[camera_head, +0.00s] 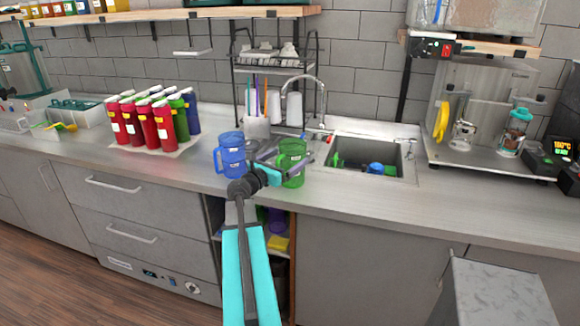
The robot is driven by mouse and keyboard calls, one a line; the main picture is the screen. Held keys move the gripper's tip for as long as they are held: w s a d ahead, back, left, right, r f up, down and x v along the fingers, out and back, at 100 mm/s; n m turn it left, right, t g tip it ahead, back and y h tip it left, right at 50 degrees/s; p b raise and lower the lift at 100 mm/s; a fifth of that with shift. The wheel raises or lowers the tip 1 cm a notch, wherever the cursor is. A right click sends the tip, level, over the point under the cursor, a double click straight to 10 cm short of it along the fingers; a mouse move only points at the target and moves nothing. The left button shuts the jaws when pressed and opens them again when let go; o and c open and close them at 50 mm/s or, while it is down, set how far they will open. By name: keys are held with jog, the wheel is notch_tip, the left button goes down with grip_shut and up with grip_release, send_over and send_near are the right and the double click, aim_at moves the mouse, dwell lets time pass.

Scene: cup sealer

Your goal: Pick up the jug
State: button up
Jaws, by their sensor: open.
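Two clear jugs stand upright near the front edge of the steel counter (340,195). The blue jug (231,160) has its handle to the left. The green jug (292,150) is to its right, just left of the sink. My gripper (287,153) is open, with its fingers spread at the green jug, one towards its left side and one towards its right. I cannot tell whether the fingers touch it.
Several red, green and blue bottles (150,120) stand at the left. A rack with cups (275,60) and the faucet (322,100) rise behind the jugs. The sink (370,157) holds green and blue items. The counter's front right is clear.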

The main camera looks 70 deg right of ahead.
jog(key=shift+x, duration=1.2)
jog(key=c, duration=1.6)
jog(key=shift+r+p, duration=0.2)
jog(key=shift+p, duration=0.1)
